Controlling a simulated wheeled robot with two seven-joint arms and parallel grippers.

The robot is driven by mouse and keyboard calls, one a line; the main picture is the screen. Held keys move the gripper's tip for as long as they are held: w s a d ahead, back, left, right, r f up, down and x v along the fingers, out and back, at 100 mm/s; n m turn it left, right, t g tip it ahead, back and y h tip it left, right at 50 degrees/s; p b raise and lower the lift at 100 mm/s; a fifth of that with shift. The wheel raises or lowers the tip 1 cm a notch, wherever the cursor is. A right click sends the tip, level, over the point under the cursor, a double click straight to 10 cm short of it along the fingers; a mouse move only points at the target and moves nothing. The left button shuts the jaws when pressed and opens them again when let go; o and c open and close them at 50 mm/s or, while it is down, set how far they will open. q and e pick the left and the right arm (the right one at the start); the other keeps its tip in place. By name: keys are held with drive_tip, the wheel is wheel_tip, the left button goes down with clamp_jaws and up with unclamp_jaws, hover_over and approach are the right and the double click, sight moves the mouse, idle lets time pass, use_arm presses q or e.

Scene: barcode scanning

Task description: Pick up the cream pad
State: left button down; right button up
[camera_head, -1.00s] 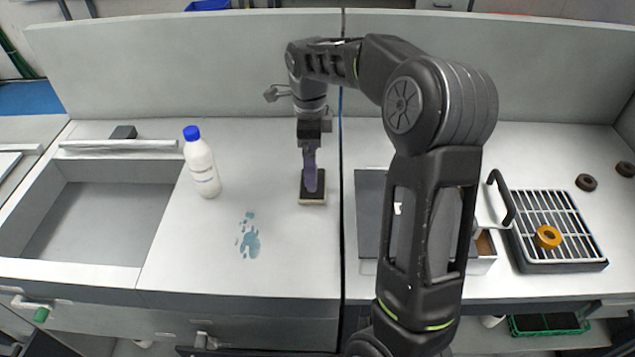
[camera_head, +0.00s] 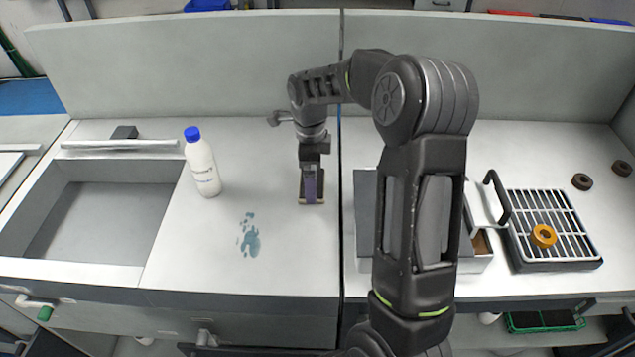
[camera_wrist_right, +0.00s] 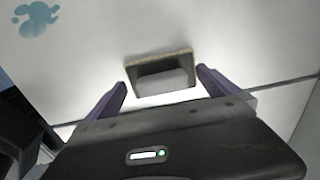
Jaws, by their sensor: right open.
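The cream pad (camera_head: 301,201) lies flat on the white worktop, just left of the seam between counters. My right gripper (camera_head: 312,190) is right above it, pointing down, and hides much of its top. In the right wrist view the pad (camera_wrist_right: 146,66) shows a thin cream edge and a dark top with a grey raised block. My right gripper (camera_wrist_right: 161,80) is open there, with one purple finger on each side of the pad and a gap to both. Whether the fingertips are level with the pad is unclear. My left gripper is not in view.
A white bottle with a blue cap (camera_head: 202,165) stands left of the pad. A blue spill (camera_head: 249,240) lies on the worktop in front. A sink (camera_head: 100,220) is at the left. A wire rack (camera_head: 560,210) with an orange ring (camera_head: 543,236) is at the right.

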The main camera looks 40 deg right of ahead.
idle(0.4)
drive_tip(key=c, duration=1.1)
drive_tip(key=shift+r, duration=0.1)
drive_tip(key=shift+c, duration=0.2)
wheel_tip(320, 180, up, 10)
drive_tip(key=shift+f+b, duration=0.1)
drive_tip(key=shift+b, duration=0.55)
drive_tip(key=o, duration=0.8)
drive_tip(key=c, duration=0.6)
